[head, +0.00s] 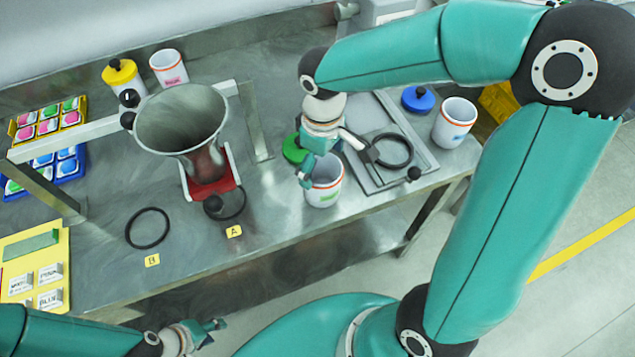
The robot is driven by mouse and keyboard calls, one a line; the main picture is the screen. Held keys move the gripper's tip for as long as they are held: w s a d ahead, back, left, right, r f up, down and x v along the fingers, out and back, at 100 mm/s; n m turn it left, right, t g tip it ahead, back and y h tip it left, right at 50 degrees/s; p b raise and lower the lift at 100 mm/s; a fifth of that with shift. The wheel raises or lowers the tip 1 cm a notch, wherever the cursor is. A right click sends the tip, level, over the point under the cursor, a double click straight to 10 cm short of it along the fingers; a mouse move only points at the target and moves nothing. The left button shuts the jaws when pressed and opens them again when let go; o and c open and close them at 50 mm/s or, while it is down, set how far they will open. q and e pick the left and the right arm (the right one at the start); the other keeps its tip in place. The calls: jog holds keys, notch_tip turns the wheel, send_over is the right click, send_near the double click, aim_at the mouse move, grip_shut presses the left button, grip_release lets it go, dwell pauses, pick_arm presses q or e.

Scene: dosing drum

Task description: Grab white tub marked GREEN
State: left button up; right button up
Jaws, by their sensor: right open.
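The white tub marked GREEN (324,193) stands upright and open-topped near the front edge of the metal table, with an orange band below its rim. A green lid with a black knob (293,150) lies just behind it, partly covered by my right gripper. My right gripper (332,164) is open above the tub's rim. One finger points down at the tub's left side, the other reaches out to the right. I cannot tell whether it touches the tub. My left gripper (208,331) is low at the front, away from the table; its jaw opening is unclear.
A metal funnel (181,120) on a red stand is left of the tub. Black rings lie by labels A (234,231) and B (152,260). A metal tray (416,154) with a black ring and a blue-marked tub (454,123) are to the right. A red-marked tub (168,67) is behind.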

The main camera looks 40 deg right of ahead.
send_over(323, 181)
jog(key=s+a, duration=0.2)
jog(key=shift+s+d+f, duration=0.1)
jog(key=shift+s+f, duration=0.05)
jog(key=shift+f, duration=3)
jog(key=c, duration=0.8)
jog(key=shift+o, duration=0.2)
